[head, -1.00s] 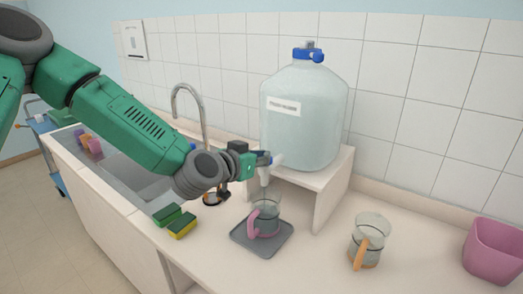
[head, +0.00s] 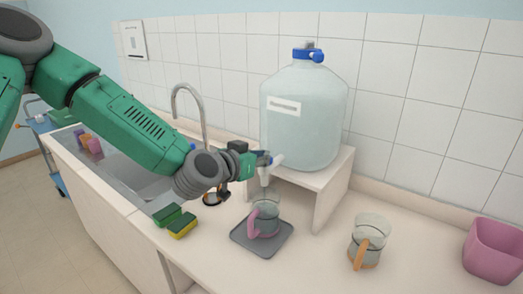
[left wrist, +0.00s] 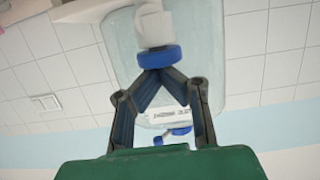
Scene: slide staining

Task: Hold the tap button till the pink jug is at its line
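The pink jug (head: 266,218), clear with a pink handle, stands upright on a grey drip tray (head: 250,244) under the white tap (head: 265,178) of the big water bottle (head: 305,118). Water fills its lower part; its line is too small to make out. My left gripper (head: 268,159) is at the tap. In the left wrist view its fingertips (left wrist: 158,72) are together against the blue tap button (left wrist: 159,56), with nothing held between them. The white tap body shows above the button there. My right gripper is not in view.
The bottle sits on a cream stand (head: 330,190). A jug with an orange handle (head: 368,242) and a pink bin (head: 494,250) stand to the right. Sponges (head: 176,221) lie by the sink (head: 150,187) at left. Counter between the tray and the orange-handled jug is clear.

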